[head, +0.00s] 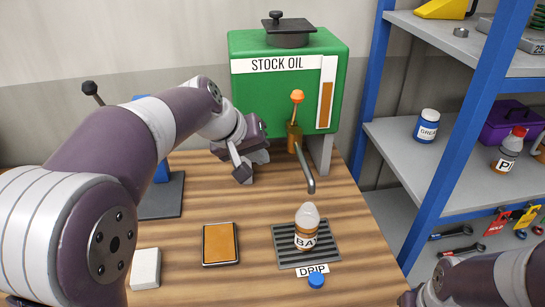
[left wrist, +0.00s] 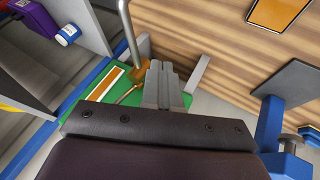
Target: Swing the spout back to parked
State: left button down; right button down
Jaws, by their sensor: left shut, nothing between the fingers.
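The grey spout (head: 306,168) comes out of a brass valve (head: 293,137) on the green STOCK OIL tank (head: 250,98) and slants forward and down to the right. Its bent tip is above and behind the bottle on the drip grate. The spout shows as a grey tube (left wrist: 128,28) in the left wrist view, with the brass valve (left wrist: 143,74) at its base. My left gripper (head: 241,172) is shut and empty, left of the spout and apart from it. Its closed fingers (left wrist: 161,84) show beside the valve in the wrist view. My right gripper is out of view.
An orange-knobbed lever (head: 297,97) stands on the valve. A capless bottle (head: 308,228) stands on the drip grate (head: 287,250), with a blue cap (head: 316,280) in front. An amber tray (head: 220,243) and a white block (head: 145,268) lie left. A blue shelf (head: 450,150) stands right.

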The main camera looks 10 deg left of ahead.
aim_at(302, 159)
pick_arm(q)
jog(key=w+d+f+p, duration=0.2)
jog(key=w+d+f, duration=0.4)
jog(key=shift+f+p, duration=0.3)
jog(key=shift+f, duration=0.1)
jog(key=shift+a, duration=0.1)
